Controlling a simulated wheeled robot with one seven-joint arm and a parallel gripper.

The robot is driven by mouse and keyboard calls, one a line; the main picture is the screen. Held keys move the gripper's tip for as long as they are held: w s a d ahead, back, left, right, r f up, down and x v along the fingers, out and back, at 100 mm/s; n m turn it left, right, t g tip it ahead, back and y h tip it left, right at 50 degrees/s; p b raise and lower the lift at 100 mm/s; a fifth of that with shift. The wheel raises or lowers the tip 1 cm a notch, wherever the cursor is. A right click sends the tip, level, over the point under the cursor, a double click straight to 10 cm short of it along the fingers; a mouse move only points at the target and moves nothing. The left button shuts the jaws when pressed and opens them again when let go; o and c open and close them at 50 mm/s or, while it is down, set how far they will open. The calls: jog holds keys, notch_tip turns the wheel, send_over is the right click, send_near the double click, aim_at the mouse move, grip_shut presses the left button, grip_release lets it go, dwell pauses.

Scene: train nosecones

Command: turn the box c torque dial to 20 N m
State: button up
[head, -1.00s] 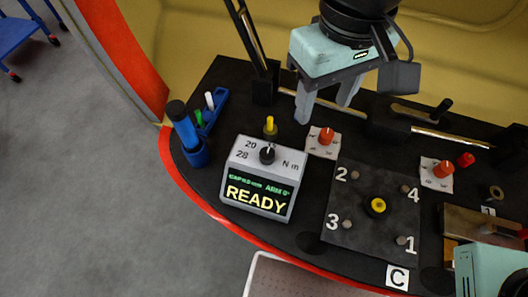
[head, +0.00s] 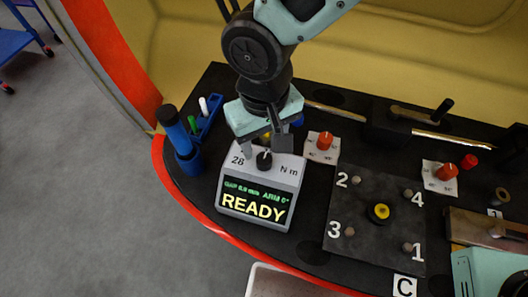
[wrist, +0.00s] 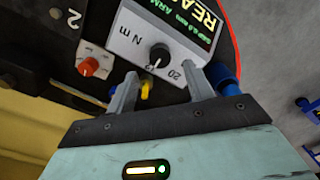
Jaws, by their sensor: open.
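The torque dial (head: 264,160) is a black knob on the sloped top of a grey box (head: 283,175) whose screen reads READY. In the wrist view the dial (wrist: 159,56) shows beyond my fingertips, with a "20" label beside it and a small light mark on its edge. I cannot tell exactly which number the mark points to. My gripper (head: 262,142) points down just behind and above the dial, partly covering the box's top labels. In the wrist view my gripper (wrist: 159,76) is open, one finger to each side of the dial, with nothing held.
A yellow knob (wrist: 146,90) sits between my fingers, behind the box. A blue cylinder in a holder (head: 178,135) stands left of the box. A red-orange knob (head: 325,141) is to the right.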

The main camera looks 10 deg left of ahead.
aim_at(264, 159)
notch_tip(264, 159, down, 5)
jog(key=shift+f, duration=0.1)
dwell(0.3)
jog(key=c, duration=1)
